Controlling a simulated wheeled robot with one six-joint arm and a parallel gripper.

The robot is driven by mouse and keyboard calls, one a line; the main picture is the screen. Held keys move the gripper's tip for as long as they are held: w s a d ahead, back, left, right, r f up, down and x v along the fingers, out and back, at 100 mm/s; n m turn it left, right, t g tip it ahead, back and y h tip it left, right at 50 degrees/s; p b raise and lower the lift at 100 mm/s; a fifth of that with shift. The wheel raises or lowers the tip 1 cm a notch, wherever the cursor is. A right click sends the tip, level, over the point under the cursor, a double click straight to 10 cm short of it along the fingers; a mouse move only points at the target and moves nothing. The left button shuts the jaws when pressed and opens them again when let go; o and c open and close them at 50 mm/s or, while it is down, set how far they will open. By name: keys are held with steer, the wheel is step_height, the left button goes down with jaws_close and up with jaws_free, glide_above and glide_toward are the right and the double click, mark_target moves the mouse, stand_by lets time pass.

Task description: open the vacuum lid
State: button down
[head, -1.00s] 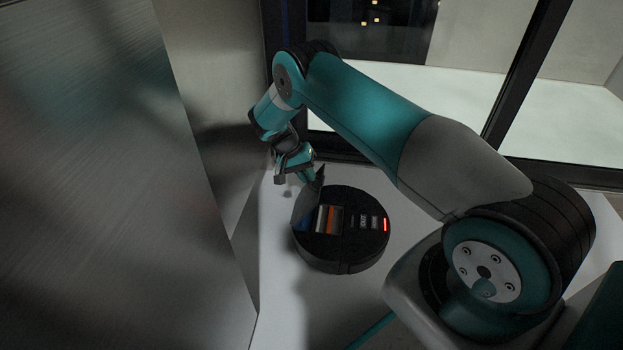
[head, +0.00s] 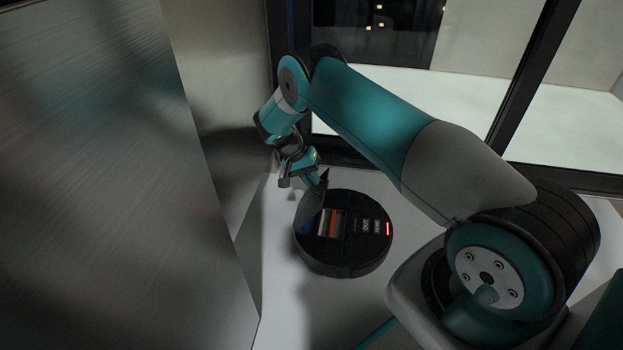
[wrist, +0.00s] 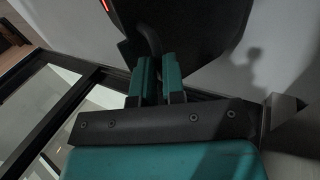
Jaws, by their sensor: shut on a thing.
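The robot vacuum (head: 343,262) is a round black disc on the pale floor in the head view. Its lid (head: 311,207) is a dark flap standing steeply up at the left side, with coloured parts showing in the open bay beside it. My gripper (head: 316,178) is at the lid's upper edge. In the wrist view, the teal fingers of my gripper (wrist: 158,82) are closed around a dark curved handle (wrist: 152,40). A large dark part of the vacuum or lid fills the top there; I cannot tell which.
A brushed metal panel (head: 110,190) stands close on the left. A dark-framed window (head: 430,100) is behind my arm. A red light (head: 388,229) glows on the vacuum's right side. Bare floor (head: 285,310) lies in front of the vacuum.

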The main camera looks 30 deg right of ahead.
steer(key=shift+w+r, duration=0.1)
steer(key=shift+w, duration=0.05)
steer(key=c, duration=1.2)
jaws_free()
steer(key=p+v, duration=0.5)
steer(key=v, duration=0.7)
